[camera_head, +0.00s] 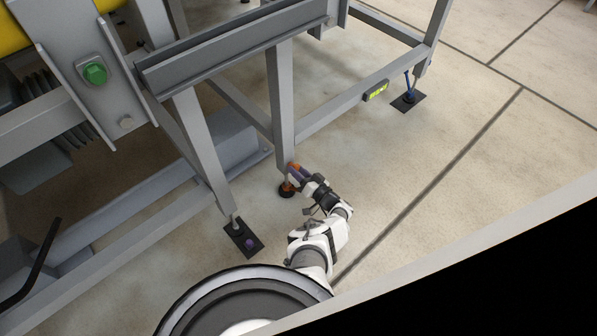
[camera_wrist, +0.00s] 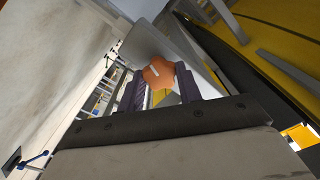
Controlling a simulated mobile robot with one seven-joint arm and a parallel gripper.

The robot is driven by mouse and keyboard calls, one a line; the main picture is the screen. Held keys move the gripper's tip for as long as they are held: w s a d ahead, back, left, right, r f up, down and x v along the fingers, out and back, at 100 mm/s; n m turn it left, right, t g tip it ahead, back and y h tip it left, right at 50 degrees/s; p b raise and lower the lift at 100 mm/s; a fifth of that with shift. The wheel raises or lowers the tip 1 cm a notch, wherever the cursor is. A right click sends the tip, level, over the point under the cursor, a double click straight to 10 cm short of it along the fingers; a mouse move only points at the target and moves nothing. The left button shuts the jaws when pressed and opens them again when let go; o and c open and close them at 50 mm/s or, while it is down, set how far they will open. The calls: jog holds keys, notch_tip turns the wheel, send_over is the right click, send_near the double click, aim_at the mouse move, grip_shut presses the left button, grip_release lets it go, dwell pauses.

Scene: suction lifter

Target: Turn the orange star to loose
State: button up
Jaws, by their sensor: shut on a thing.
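The orange star (camera_wrist: 158,73) is a lobed knob with a pale mark on its face. In the wrist view it sits between the two fingers of my gripper (camera_wrist: 161,90), which is shut on it. In the head view the orange star (camera_head: 293,169) shows as a small patch at the lower end of a grey frame leg, partly hidden by my gripper (camera_head: 297,175). My arm reaches to it from below right. I cannot tell from these views how far the star is turned.
Grey frame legs (camera_head: 283,100) stand close around my gripper. A dark round foot (camera_head: 287,190) is below the star. A blue lever (camera_head: 408,82) and a green button (camera_head: 95,73) are farther off. Floor to the right is clear.

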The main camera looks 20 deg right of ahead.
jog(key=shift+w+r+n, duration=0.1)
jog(key=shift+n, duration=0.4)
jog(key=o, duration=1)
jog(key=p+v, duration=0.3)
jog(key=v, duration=1.1)
jog(key=shift+p, duration=0.3)
